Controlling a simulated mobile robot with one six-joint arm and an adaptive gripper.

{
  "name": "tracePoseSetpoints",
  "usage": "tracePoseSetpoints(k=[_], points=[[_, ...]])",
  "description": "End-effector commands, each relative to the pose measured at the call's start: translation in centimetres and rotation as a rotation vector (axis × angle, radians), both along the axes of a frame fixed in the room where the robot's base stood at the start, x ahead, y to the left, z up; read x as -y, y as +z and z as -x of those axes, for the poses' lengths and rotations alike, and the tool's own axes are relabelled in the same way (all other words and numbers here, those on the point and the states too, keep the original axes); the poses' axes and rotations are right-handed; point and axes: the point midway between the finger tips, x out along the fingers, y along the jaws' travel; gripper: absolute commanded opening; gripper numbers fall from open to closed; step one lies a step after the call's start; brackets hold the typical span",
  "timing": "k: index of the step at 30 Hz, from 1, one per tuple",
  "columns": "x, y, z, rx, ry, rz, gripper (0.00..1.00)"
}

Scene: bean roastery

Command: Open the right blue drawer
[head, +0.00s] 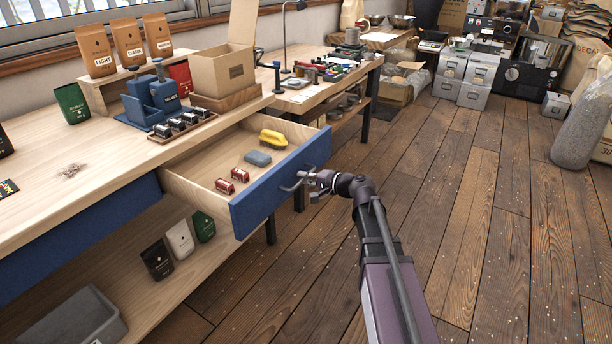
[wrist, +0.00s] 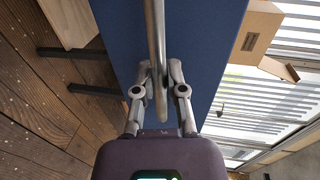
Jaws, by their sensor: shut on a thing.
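The right blue drawer (head: 265,195) stands pulled well out from the wooden workbench in the head view. Its blue front fills the middle of the wrist view (wrist: 200,40). My gripper (head: 312,180) is at the drawer front, shut on the metal bar handle (head: 290,186). In the wrist view the handle (wrist: 156,40) runs between the two fingers of my gripper (wrist: 160,80). Inside the drawer lie two small red items (head: 232,180), a grey-blue block (head: 257,158) and a yellow object (head: 273,138).
The workbench top (head: 40,130) holds coffee bags, a blue device (head: 152,98) and a cardboard box (head: 222,70). A second bench (head: 310,98) with tools stands behind the drawer. Metal bins and sacks stand at the back right. The wooden floor (head: 480,220) to the right is clear.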

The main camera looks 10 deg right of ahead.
Motion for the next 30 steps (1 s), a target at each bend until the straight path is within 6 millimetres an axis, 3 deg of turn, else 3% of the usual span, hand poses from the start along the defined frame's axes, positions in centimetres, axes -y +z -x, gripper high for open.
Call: tracePoseSetpoints(k=[11, 12, 15, 26, 30], points=[[-0.89, -0.02, 0.3, 0.0, 0.013, 0.0, 0.0], [-0.94, -0.02, 0.32, 0.0, 0.014, 0.0, 0.24], [-0.98, -0.02, 0.31, 0.0, 0.014, 0.0, 0.51], [-1.01, -0.01, 0.23, 0.0, 0.014, 0.0, 0.51], [-0.58, 0.01, -0.65, -0.002, 0.004, -0.002, 0.51]])
